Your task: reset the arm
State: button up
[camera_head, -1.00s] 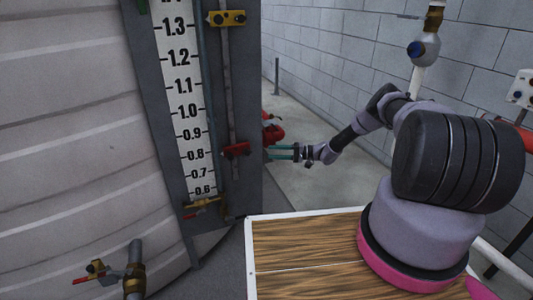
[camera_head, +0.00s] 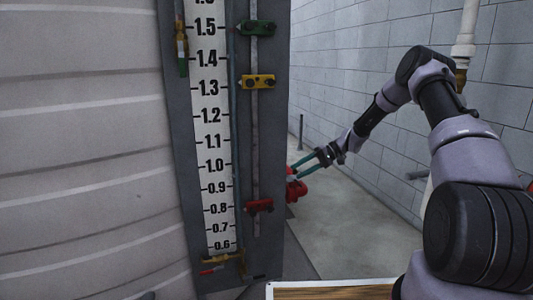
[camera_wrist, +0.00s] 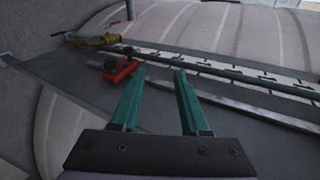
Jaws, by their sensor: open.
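My gripper (camera_head: 302,165) is at the middle of the head view, right of the gauge panel's edge. Its two teal fingers are spread apart with nothing between them, and they point left. In the wrist view my gripper (camera_wrist: 160,78) is also open and empty. The grey gauge panel (camera_head: 273,130) with its white number scale (camera_head: 212,130) lies beyond the fingertips. A red clamp (camera_head: 259,207) on the panel's rod also shows in the wrist view (camera_wrist: 120,72), ahead of the left finger and apart from it.
A large pale ribbed tank (camera_head: 80,150) fills the left. A red fitting (camera_head: 296,188) stands behind my gripper. Yellow (camera_head: 258,81) and green (camera_head: 260,28) clamps sit higher on the rod. A block wall (camera_head: 400,60) is at right; the floor (camera_head: 345,235) between is clear.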

jog(key=s+d+r+m+t+h, duration=0.1)
jog(key=s+d+r+h, duration=0.1)
jog(key=s+r, duration=0.55)
jog(key=s+d+r+t+h, duration=0.1)
jog(key=s+r+t+h, duration=0.2)
jog(key=r, duration=0.7)
jog(key=s+d+r+m+h, duration=0.1)
jog(key=s+d+r+h, duration=0.1)
jog(key=s+r, duration=0.5)
jog(key=s+d+r+m+t+h, duration=0.1)
jog(key=s+d+r+t, duration=0.1)
jog(key=s, duration=0.7)
jog(key=s+d+r+m+t+h, duration=0.2)
jog(key=s+r, duration=0.4)
jog(key=s, duration=0.4)
jog(key=shift+s+d+m+t, duration=0.3)
jog(key=shift+d+t, duration=0.4)
jog(key=shift+d, duration=0.45)
jog(key=shift+r, duration=0.1)
